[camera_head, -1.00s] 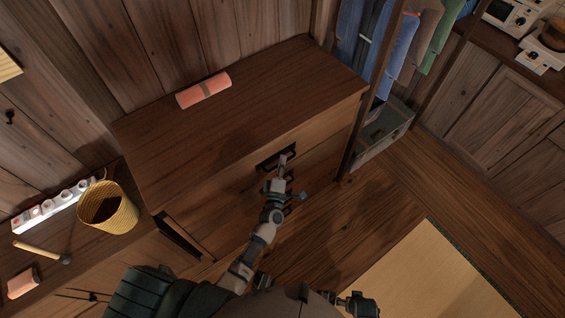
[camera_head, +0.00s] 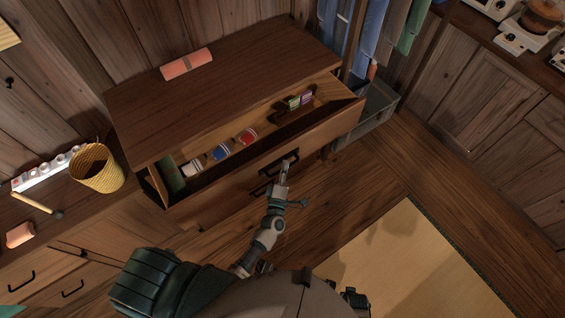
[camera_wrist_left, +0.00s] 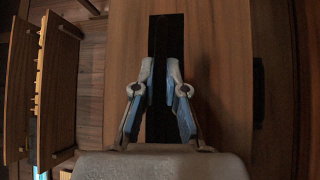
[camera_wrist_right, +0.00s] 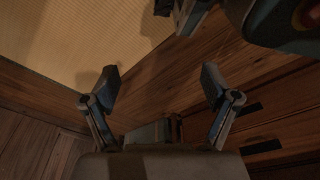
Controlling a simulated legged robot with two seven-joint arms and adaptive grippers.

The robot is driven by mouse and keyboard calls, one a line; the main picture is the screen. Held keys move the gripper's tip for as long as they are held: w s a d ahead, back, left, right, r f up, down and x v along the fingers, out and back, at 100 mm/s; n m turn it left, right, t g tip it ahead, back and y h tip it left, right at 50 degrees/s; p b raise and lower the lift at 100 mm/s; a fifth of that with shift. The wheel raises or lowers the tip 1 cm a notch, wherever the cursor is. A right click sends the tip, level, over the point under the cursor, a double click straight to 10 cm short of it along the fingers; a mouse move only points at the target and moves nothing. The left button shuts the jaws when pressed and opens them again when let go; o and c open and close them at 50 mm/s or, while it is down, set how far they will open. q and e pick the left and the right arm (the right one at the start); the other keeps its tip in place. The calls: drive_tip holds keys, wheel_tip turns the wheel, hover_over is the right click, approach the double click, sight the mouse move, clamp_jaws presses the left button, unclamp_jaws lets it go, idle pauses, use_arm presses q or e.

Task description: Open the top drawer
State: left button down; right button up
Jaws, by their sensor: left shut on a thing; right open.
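The top drawer (camera_head: 318,130) of the wooden dresser (camera_head: 225,80) is pulled out in the head view. Its inside shows several rolled or folded items in white, blue and red, and a green and purple pair at the right. My left gripper (camera_head: 284,165) is at the dark handle (camera_head: 277,167) on the drawer's front, shut on it. In the left wrist view the left fingers (camera_wrist_left: 167,85) close in over the dark handle (camera_wrist_left: 165,45). My right gripper (camera_wrist_right: 155,85) is open and empty above the floor in the right wrist view.
A pink roll (camera_head: 187,64) lies on the dresser top. A yellow basket (camera_head: 98,170) and a white power strip (camera_head: 45,168) are at the left. Hanging clothes (camera_head: 365,35) and a grey bin (camera_head: 372,112) are beyond the right end. The tatami (camera_head: 410,260) at the lower right is clear.

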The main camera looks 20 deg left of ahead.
use_arm(q)
drive_tip(key=s+d, duration=0.3)
drive_tip(key=d, duration=0.1)
drive_tip(key=shift+s+d+f, duration=0.15)
drive_tip(key=shift+s+d, duration=0.2)
drive_tip(key=shift+d, duration=0.05)
drive_tip(key=c, duration=1.2)
unclamp_jaws()
drive_tip(key=shift+w+a, duration=0.1)
drive_tip(key=s+d+f, duration=0.1)
drive_tip(key=s, duration=1)
drive_tip(key=shift+s+d+f, duration=0.15)
drive_tip(key=shift+s+f, duration=0.15)
drive_tip(key=shift+s, duration=0.1)
